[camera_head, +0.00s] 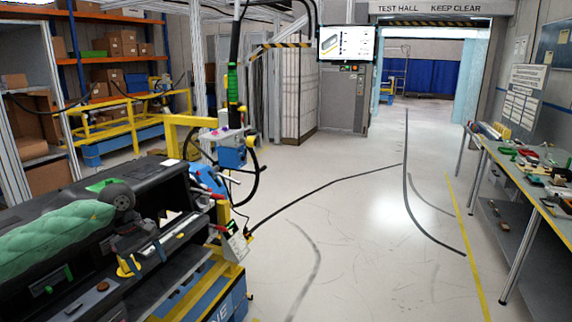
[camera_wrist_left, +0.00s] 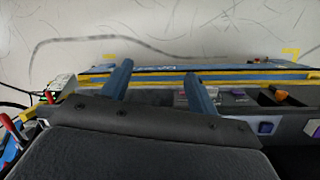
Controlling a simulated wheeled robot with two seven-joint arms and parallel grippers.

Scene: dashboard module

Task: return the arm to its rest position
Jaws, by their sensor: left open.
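My left arm (camera_head: 62,233) comes in from the left in a green padded sleeve with a dark grey wrist. My left gripper (camera_head: 146,254) is over the near part of the black dashboard module (camera_head: 92,196). In the left wrist view the two blue-grey fingers of the gripper (camera_wrist_left: 158,70) stand well apart with nothing between them. They are over the module's front edge, with small buttons and a purple square near them. I cannot tell how high the fingers are above the module. My right gripper is not in view.
The module rests on a blue and yellow cart (camera_head: 228,284). A yellow post with a blue box (camera_head: 232,152) and cables stands at its far end. A workbench (camera_head: 519,172) with loose parts runs along the right. The floor between is clear except for dark cables.

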